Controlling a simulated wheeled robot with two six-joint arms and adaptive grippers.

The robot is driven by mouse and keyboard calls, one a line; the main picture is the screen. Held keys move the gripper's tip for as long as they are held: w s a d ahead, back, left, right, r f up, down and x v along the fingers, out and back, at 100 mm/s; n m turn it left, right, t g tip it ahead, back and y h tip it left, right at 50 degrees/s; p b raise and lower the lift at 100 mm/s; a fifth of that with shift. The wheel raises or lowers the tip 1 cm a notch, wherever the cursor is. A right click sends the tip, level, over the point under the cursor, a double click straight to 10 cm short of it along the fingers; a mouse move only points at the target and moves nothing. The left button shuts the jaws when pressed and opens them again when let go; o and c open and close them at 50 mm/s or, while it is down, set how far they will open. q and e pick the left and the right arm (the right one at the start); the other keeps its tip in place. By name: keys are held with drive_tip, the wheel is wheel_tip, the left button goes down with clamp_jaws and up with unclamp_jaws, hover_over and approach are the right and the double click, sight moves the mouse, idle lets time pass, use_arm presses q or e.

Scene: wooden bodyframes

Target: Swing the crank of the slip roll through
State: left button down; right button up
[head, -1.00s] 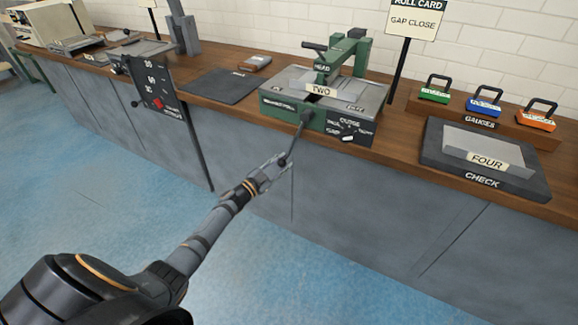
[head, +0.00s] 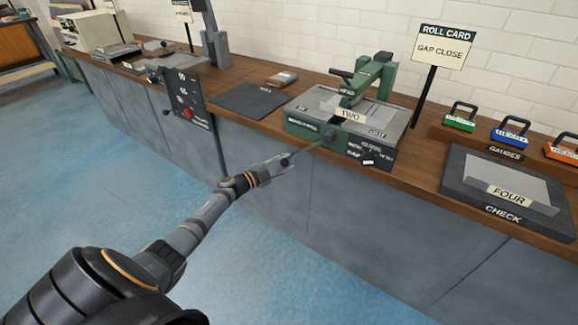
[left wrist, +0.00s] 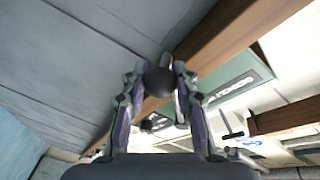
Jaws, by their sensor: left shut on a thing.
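The slip roll appears to be the green and grey machine (head: 345,118) on the wooden bench, with a metal sheet labelled TWO (head: 351,115) on top. Its crank (head: 312,147) comes out of a dark hub on the front face and points left and slightly down. My left gripper (head: 284,160) is at the outer end of the crank, in front of the bench. In the left wrist view the fingers (left wrist: 160,85) are closed around the dark round knob (left wrist: 159,81). My right gripper is not in view.
A ROLL CARD sign (head: 444,47) reading GAP CLOSE stands behind the machine. A dark CHECK plate (head: 480,202) with a sheet labelled FOUR lies to the right, near several coloured gauges. A dark panel with a red knob (head: 187,113) hangs at the left. The floor is clear.

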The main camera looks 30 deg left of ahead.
use_arm(q)
drive_tip(key=shift+a+r+m+p, duration=0.3)
drive_tip(key=shift+a+r+m, duration=0.1)
drive_tip(key=shift+a+r, duration=0.2)
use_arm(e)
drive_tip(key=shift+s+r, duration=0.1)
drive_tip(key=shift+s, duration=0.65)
use_arm(q)
drive_tip(key=shift+a, duration=0.1)
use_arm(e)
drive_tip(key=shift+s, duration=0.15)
use_arm(q)
drive_tip(key=c, duration=1)
unclamp_jaws()
drive_tip(key=shift+r, duration=0.1)
drive_tip(key=shift+s, duration=0.1)
drive_tip(key=v, duration=1.2)
drive_tip(key=shift+r, duration=0.1)
